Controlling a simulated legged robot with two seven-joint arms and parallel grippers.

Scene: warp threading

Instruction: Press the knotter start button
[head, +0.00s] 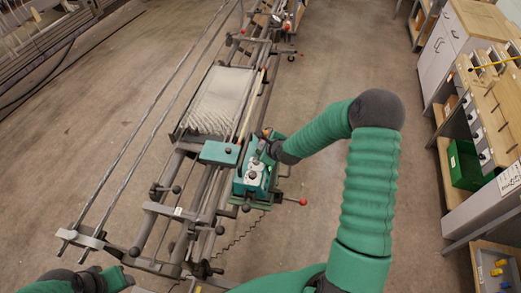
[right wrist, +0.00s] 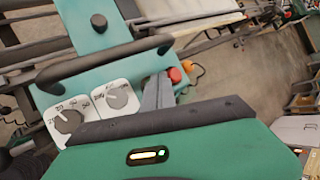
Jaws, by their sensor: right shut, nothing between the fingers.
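The teal knotter (head: 250,183) sits on the long metal warp frame, below the green sleeve of my right arm in the head view. My right gripper (head: 264,146) is over its upper end, partly hidden by the arm. In the right wrist view the gripper's grey fingers (right wrist: 158,93) are shut and empty, beside a red round knob or button (right wrist: 175,75) on the knotter's edge. Whether they touch it I cannot tell. Two dials with white plates, the left dial (right wrist: 68,121) and the right dial (right wrist: 117,96), lie left of the fingers. No start button label is readable.
A black bar handle (right wrist: 105,60) crosses the knotter top near the fingers. Rows of warp threads (head: 218,98) stretch beyond it. A red-tipped lever (head: 302,201) sticks out right. A workbench with a green bin (head: 466,165) stands at the right; floor between is clear.

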